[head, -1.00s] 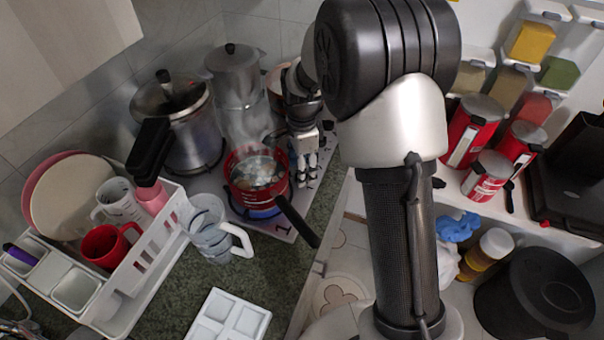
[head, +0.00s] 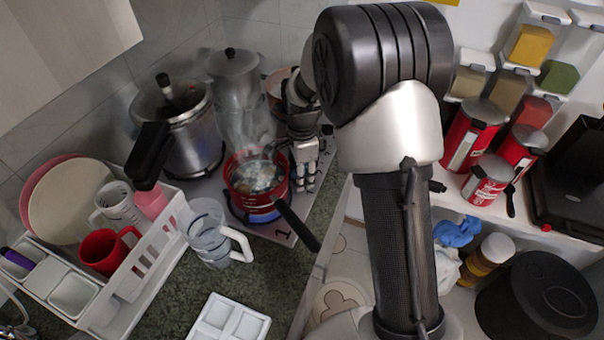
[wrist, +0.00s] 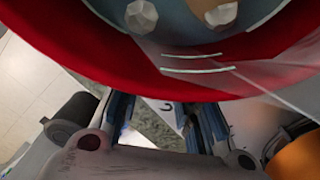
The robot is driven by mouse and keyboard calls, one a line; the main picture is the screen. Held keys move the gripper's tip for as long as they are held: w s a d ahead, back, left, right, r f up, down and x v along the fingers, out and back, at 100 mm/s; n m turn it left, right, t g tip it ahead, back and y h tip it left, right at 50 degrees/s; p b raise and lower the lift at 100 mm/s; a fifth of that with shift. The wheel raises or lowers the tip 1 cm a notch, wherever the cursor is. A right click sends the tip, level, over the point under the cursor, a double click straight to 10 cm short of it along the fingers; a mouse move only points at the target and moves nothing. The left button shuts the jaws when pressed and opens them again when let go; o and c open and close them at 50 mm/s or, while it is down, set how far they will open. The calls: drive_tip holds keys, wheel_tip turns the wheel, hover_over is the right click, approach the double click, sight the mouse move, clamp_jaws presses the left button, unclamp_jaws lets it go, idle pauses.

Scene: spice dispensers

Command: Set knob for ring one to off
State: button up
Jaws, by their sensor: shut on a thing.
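The cooktop (head: 272,232) carries a painted "1" at its front corner, beside the red pot (head: 240,203) on the lit ring one. My gripper (head: 305,184) points down at the cooktop's right edge, just right of the red pot. In the wrist view my gripper's fingers (wrist: 160,128) stand below the red pot's wall (wrist: 150,72), with a gap between them. My gripper is shut on a knob that is mostly hidden by the fingers. The knob's pointer and setting cannot be made out.
The red pot's black handle (head: 297,224) juts toward the front right, close to my gripper.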

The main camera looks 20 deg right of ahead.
drive_tip(key=shift+c, duration=1.1)
drive_tip(key=shift+n+p, duration=0.45)
drive_tip(key=shift+n, duration=0.25)
drive_tip(key=o, duration=1.1)
wheel_tip(320, 180, up, 12)
drive_tip(key=shift+r, duration=0.1)
